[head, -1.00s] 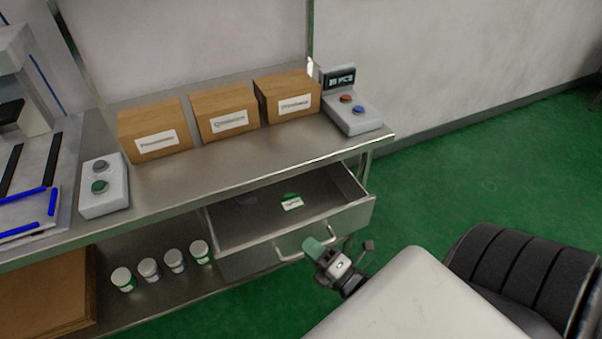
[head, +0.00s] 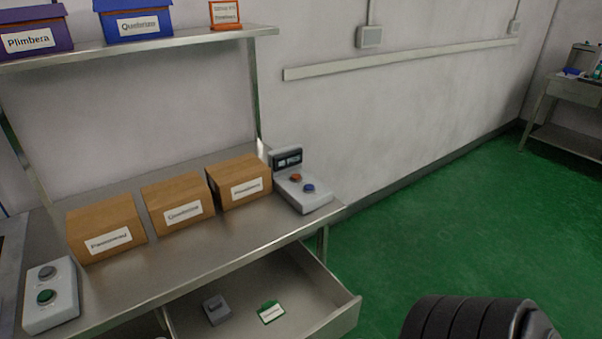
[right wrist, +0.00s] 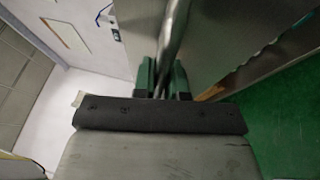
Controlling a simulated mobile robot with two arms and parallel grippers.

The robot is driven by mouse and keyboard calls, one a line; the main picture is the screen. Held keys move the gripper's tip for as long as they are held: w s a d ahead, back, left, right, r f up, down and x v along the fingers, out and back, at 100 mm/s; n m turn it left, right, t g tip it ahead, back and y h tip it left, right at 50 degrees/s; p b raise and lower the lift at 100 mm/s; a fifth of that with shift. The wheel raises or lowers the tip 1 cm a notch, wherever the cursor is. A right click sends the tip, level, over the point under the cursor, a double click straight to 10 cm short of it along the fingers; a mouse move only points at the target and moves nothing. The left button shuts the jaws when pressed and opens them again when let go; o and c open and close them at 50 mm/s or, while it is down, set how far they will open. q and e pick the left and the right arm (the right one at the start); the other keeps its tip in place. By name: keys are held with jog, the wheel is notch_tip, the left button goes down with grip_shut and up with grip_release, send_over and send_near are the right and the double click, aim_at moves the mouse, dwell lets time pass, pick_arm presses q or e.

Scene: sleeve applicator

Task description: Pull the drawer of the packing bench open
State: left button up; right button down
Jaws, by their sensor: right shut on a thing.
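The packing bench (head: 235,240) has its metal drawer (head: 287,278) pulled out from under the top. A grey block (head: 216,309) and a green-and-white card (head: 271,312) lie inside it. The drawer's front runs off the bottom edge of the head view, so its handle is hidden there. In the right wrist view my right gripper (right wrist: 163,84) has its green fingers on either side of the metal handle bar (right wrist: 170,45) and is shut on it. My left gripper is in neither current view.
Three brown cartons (head: 184,202), a grey two-button box (head: 50,296) and a display unit with buttons (head: 303,190) stand on the bench. A shelf (head: 180,43) holds bins above. Green floor (head: 440,210) is open to the right.

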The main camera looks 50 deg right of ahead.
jog(key=c, duration=1.2)
grip_release()
jog(key=b+v, duration=0.1)
jog(key=v, duration=0.9)
jog(key=shift+s+b, duration=0.3)
jog(key=shift+s, duration=0.1)
jog(key=shift+f, duration=0.15)
